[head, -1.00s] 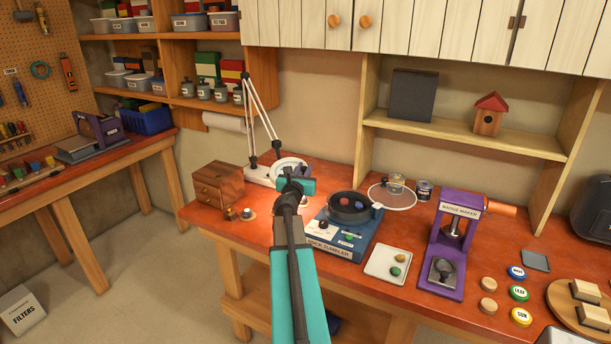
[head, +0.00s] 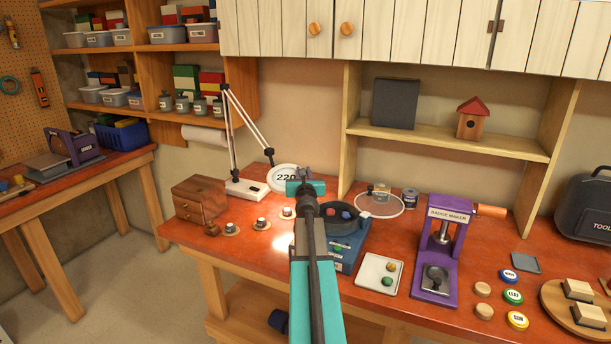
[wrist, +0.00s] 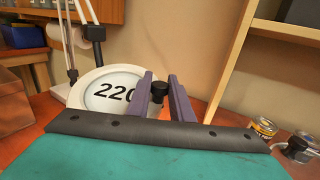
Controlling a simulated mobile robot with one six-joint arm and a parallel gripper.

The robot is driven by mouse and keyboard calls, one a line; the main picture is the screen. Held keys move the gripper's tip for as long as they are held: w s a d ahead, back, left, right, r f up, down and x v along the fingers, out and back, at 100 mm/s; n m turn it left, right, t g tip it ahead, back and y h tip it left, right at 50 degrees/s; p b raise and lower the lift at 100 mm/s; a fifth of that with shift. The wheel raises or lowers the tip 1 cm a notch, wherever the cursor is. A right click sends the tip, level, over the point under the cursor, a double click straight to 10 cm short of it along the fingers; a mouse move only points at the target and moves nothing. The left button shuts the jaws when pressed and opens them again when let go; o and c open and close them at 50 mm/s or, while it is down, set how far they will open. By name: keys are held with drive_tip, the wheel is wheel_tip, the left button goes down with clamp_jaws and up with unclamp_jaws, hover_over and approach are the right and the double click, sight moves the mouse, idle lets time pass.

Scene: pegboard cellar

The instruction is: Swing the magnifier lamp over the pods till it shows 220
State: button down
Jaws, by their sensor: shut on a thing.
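The white magnifier lamp (head: 251,137) stands at the back of the red bench on a white base, its jointed arm bent down to a round lens. The lens (head: 283,178) shows 220; in the wrist view the lens (wrist: 96,97) also shows it, the last digit partly covered by a finger. My gripper (wrist: 161,90) is shut on the lamp's black knob (wrist: 159,92) at the lens's right edge. The pods (head: 261,223) appear as several small pieces on round wooden discs, in front of the lamp.
A small wooden drawer chest (head: 199,198) stands left of the lamp. The rock tumbler (head: 349,245) is partly hidden behind my arm. A white tray (head: 379,274) and purple badge maker (head: 440,245) stand to the right.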

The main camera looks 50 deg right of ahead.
drive_tip(key=shift+w+a, duration=0.1)
drive_tip(key=c, duration=1.6)
unclamp_jaws()
drive_tip(key=shift+a, duration=0.1)
